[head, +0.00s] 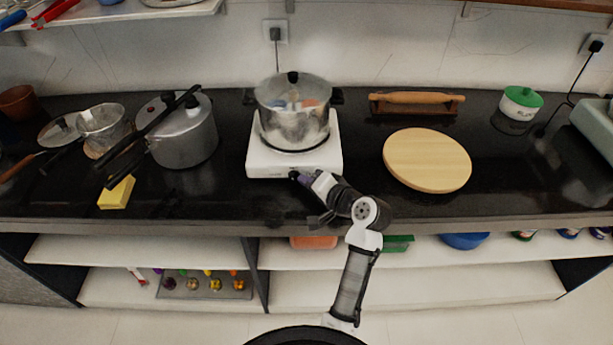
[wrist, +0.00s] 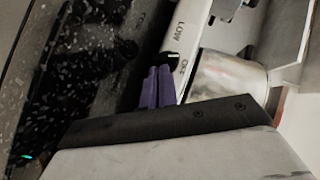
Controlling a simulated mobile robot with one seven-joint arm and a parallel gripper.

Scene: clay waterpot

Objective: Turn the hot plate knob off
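The white hot plate (head: 262,163) stands on the black counter with a lidded steel pot (head: 290,120) on it. Its small black knob (head: 293,175) is on the front face, near the middle. In the wrist view the black knob (wrist: 171,58) lies by the printed words LOW and OFF; its pointer direction is unclear. My gripper (head: 304,179) is at the front of the hot plate, just right of the knob. In the wrist view its purple fingers (wrist: 158,72) are side by side, closed together, with their tips right at the knob. Contact cannot be made out.
A round wooden board (head: 427,159) lies right of the hot plate, with a rolling pin (head: 415,98) behind. A pressure cooker (head: 184,138) and a yellow block (head: 116,192) are to the left. Open shelves lie below the counter's front edge.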

